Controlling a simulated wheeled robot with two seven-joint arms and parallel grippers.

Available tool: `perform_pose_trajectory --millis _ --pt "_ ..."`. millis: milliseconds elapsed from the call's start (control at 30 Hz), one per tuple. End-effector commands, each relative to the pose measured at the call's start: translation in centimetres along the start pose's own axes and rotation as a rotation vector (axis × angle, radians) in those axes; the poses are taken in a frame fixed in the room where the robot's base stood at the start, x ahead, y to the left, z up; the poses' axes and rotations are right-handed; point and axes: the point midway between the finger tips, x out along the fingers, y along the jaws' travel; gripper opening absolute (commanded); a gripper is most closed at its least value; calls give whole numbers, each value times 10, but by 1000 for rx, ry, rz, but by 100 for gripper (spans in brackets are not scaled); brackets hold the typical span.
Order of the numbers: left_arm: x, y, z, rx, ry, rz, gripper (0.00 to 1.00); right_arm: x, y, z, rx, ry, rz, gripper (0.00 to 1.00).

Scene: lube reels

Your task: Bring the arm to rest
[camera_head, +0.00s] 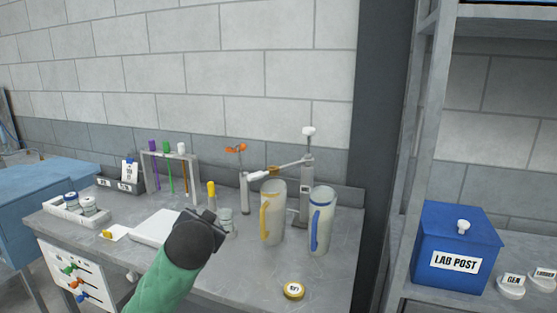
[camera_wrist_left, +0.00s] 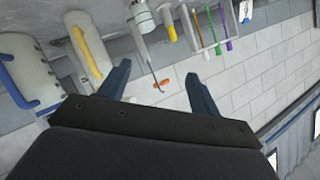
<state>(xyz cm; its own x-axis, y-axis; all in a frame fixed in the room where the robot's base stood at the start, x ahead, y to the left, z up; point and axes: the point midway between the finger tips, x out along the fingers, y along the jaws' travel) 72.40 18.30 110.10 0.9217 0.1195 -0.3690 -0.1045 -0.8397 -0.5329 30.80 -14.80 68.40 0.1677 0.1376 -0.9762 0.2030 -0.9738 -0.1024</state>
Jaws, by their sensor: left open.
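My left arm, with a green sleeve and dark wrist, reaches up from the bottom of the head view. My left gripper (camera_head: 217,217) is above the grey bench, in front of a small clear jar. In the wrist view its two dark fingers (camera_wrist_left: 160,85) stand wide apart with nothing between them but the background. The fingertips are mostly hidden by the wrist in the head view. My right gripper is not in either view.
A blue LAB POST box (camera_head: 455,240) sits on the right shelf. The bench's front right is mostly clear.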

Motion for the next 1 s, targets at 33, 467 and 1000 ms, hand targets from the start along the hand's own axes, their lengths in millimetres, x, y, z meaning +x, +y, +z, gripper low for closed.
perform_pose_trajectory --millis 33,467,1000 --pt "-3 15 18 -16 -33 42 63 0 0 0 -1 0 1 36" --pt "-37 107 139 -146 -225 296 63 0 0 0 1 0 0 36" --pt "-102 195 290 -292 -498 448 63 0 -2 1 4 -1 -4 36"
